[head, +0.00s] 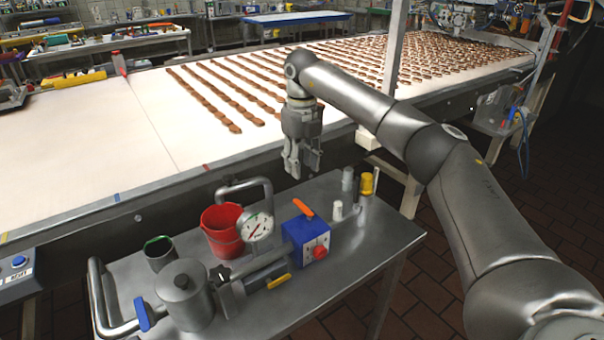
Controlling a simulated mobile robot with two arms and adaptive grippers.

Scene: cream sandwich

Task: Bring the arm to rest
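My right arm comes in from the right edge and reaches across the picture. Its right gripper (302,165) points down over the back edge of a metal side table, in front of the conveyor. Nothing shows held between its fingers, but at this size I cannot tell whether they are apart or closed. My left gripper does not show in the head view.
The metal table (375,240) holds a red bucket (222,238), a pressure gauge (258,226), a blue control box (305,242) and a metal canister (185,296). Behind it runs a white conveyor (110,150) with rows of brown pieces (240,90). A post stands behind my arm.

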